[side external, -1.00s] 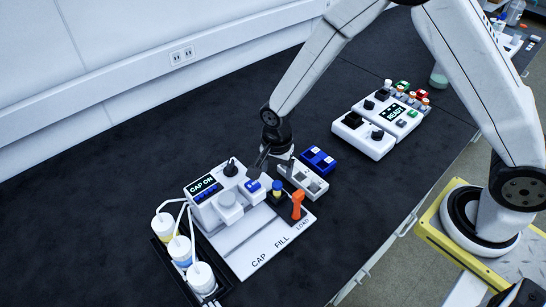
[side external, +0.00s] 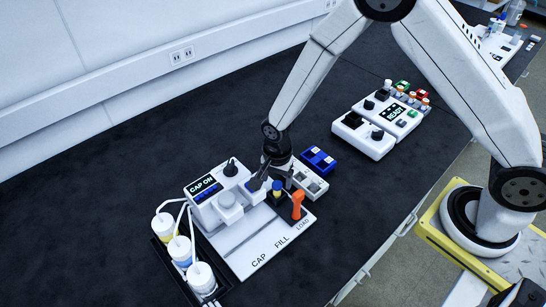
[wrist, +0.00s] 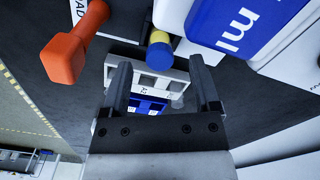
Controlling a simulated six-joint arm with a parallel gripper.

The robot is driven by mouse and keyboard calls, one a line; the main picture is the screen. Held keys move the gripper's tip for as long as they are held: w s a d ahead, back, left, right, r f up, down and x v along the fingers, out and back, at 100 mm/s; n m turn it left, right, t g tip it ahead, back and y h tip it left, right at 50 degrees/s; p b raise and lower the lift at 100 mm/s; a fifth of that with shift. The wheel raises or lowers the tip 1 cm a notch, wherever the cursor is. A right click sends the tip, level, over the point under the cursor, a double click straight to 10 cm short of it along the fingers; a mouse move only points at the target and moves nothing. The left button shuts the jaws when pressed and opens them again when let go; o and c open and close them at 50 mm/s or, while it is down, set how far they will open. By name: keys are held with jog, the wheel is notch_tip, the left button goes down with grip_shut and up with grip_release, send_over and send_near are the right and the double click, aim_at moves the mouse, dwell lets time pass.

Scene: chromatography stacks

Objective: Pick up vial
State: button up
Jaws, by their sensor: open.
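The vial (side external: 277,188) has a blue cap and a yellow body and stands upright at the LOAD end of the white CAP/FILL/LOAD station (side external: 240,250). In the wrist view the vial (wrist: 160,54) shows just beyond the fingertips, roughly centred between them. My gripper (side external: 273,178) is low over the station, one finger to each side of the vial's top. In the wrist view my gripper (wrist: 161,68) has its fingers apart with nothing held. The vial's lower part is mostly hidden.
An orange lever (side external: 297,205) stands close beside the vial, also seen in the wrist view (wrist: 72,45). A white rack (side external: 312,181) and a blue rack (side external: 319,160) lie behind. White bottles (side external: 200,277) stand in a tray at the front left.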

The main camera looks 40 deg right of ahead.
aim_at(277, 184)
jog(key=shift+d+f, duration=0.1)
jog(key=shift+f, duration=1.9)
jog(key=shift+c, duration=0.2)
grip_shut()
